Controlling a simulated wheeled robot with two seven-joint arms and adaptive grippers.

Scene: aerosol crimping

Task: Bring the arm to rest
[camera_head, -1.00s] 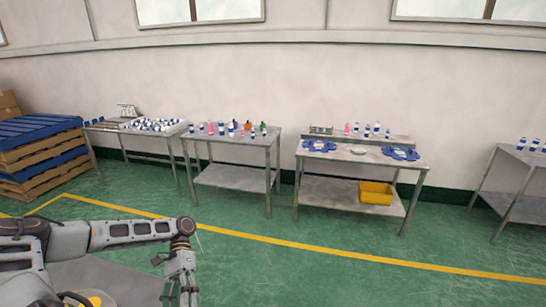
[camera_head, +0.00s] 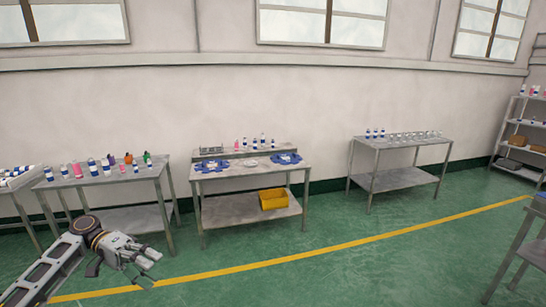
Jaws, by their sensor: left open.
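My left arm comes in from the lower left of the head view. Its left gripper (camera_head: 146,270) is open and empty, with its fingers pointing right over the green floor. It is apart from every table and in front of the table with bottles (camera_head: 100,178). My right gripper is not in view.
The middle table (camera_head: 250,175) carries blue fixtures (camera_head: 286,158), with a yellow bin (camera_head: 273,199) on its lower shelf. A right table (camera_head: 400,143) holds small bottles and clear items. A shelf rack (camera_head: 520,130) stands at far right. The green floor (camera_head: 350,270) in front is open.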

